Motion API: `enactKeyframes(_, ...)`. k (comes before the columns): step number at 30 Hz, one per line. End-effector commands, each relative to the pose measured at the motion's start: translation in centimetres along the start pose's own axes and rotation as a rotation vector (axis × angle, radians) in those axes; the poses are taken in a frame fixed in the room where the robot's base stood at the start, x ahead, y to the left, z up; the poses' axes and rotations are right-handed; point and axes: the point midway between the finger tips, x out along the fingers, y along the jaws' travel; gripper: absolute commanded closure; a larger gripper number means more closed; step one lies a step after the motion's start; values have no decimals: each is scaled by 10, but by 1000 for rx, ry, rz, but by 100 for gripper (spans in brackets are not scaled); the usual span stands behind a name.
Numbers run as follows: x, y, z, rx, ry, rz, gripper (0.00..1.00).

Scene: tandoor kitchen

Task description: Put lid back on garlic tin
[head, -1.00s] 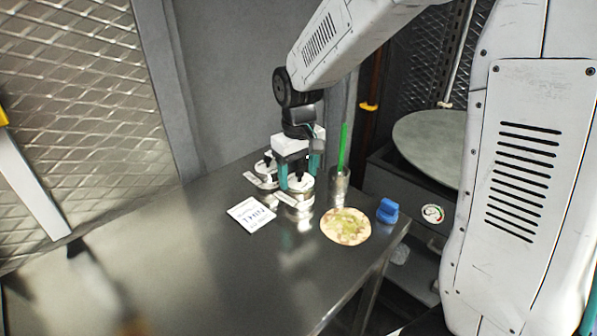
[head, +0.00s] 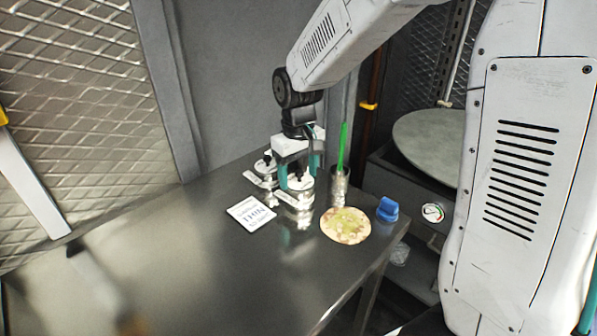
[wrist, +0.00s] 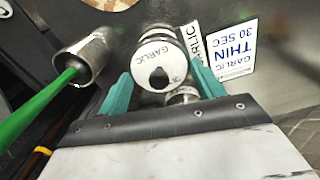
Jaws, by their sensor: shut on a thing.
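The white garlic lid (wrist: 150,57) with its black knob and GARLIC lettering sits between the teal fingers of my gripper (wrist: 161,72), which is shut on it. In the head view my gripper (head: 298,182) points down over the front metal tin (head: 300,203), at the far end of the steel table. The lid (head: 302,181) is level over this garlic tin. The tin's metal side (wrist: 158,30) shows just past the lid in the wrist view. The lid hides the tin's mouth, and I cannot tell whether they touch.
A second lidded tin (head: 265,167) stands close behind. A metal cup (head: 339,187) with a green-handled tool is close on the right. A GARLIC THIN card (head: 251,213), a flatbread (head: 346,225) and a blue object (head: 387,209) lie around. The left of the table (head: 190,265) is mostly clear.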

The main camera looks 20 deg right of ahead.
Motion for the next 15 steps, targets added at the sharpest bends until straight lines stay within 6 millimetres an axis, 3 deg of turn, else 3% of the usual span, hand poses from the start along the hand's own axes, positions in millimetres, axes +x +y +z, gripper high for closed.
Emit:
enactKeyframes(13, 0, 0, 0, 0, 0, 0, 55)
enactKeyframes(14, 0, 0, 0, 0, 0, 0, 28)
enactKeyframes(15, 0, 0, 0, 0, 0, 0, 17)
